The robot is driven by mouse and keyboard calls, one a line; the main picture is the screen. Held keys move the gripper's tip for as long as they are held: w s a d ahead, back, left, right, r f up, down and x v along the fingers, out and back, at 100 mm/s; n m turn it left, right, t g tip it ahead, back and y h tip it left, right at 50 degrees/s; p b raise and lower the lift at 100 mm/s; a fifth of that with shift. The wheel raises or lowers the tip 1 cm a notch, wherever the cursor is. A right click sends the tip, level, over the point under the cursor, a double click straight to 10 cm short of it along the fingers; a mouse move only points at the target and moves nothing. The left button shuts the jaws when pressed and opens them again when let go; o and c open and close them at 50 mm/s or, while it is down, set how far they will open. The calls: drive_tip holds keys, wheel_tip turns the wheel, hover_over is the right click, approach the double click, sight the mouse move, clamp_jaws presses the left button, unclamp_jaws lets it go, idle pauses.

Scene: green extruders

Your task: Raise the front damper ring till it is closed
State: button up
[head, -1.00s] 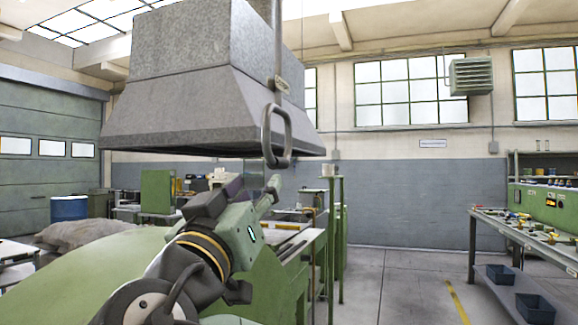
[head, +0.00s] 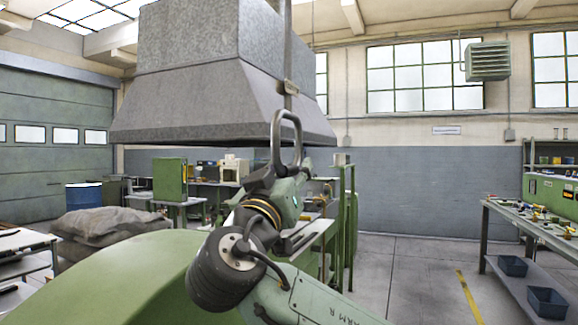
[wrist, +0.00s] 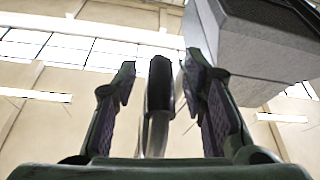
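The front damper ring (head: 276,140) is a grey metal loop hanging on a rod at the front of the grey extraction hood (head: 205,100). In the wrist view the ring (wrist: 159,85) stands edge-on between the two fingers of my gripper (wrist: 158,72). The fingers are apart, with a gap showing on each side of it. In the head view my gripper overlaps the ring's lower end, and its fingertips are hard to make out there. The hood also shows at upper right in the wrist view (wrist: 240,65).
A large green machine body (head: 120,275) fills the lower left. Green posts (head: 345,215) stand to the right of my arm. A workbench (head: 535,222) with blue bins is at the right. Sacks (head: 98,226) lie at the left. The floor between the posts and workbench is clear.

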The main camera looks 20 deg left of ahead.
drive_tip(key=shift+c, duration=0.4)
clamp_jaws()
idle(0.5)
